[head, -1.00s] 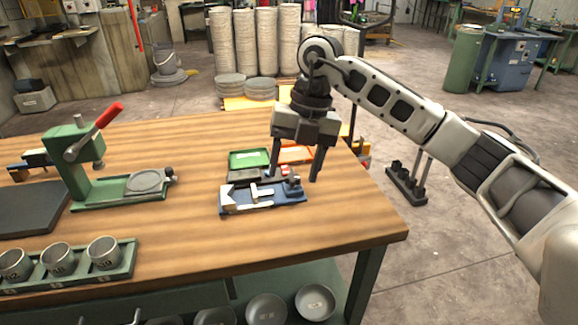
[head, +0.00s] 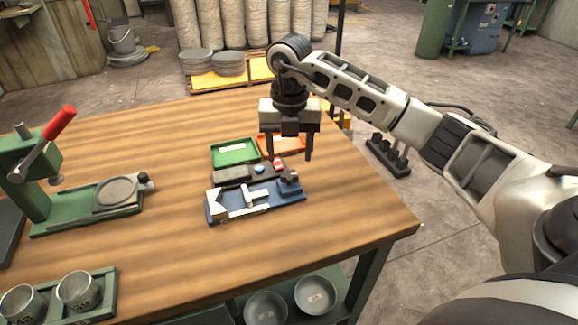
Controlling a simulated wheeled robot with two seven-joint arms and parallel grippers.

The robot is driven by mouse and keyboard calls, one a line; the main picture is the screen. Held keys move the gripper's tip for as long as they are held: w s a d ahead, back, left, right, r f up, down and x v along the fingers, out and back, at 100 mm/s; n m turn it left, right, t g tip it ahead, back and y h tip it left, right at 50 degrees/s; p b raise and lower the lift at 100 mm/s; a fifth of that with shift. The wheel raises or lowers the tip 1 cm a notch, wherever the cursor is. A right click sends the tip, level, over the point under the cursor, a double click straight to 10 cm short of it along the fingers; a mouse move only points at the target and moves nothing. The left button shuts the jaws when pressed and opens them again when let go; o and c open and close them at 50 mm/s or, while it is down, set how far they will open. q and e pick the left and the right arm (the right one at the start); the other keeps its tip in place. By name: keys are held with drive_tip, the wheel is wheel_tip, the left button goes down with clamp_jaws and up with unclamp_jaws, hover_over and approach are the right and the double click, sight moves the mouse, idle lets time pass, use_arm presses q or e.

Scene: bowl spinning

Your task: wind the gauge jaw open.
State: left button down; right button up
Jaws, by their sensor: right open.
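The gauge (head: 224,208) is a blue-based fixture with pale metal jaw parts (head: 252,196) and a dark block (head: 289,180) at its right end. It lies on the wooden table toward the right side. My right gripper (head: 290,156) points down with its two fingers apart and nothing between them. It appears above and just behind the gauge's right end, near the orange tray. I cannot tell its exact height over the table. The gauge's winding knob is too small to make out clearly. My left gripper is not in view.
A green tray (head: 234,152), an orange tray (head: 285,144) and a dark holder (head: 232,175) with small blue and red pieces sit behind the gauge. A green press (head: 40,170) with a red handle stands left. Numbered metal cups (head: 76,289) stand front left. Bare wood lies between.

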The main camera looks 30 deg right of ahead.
sight(289, 174)
drive_tip(key=shift+f+p, duration=0.3)
drive_tip(key=shift+f, duration=2.4)
drive_tip(key=c, duration=1)
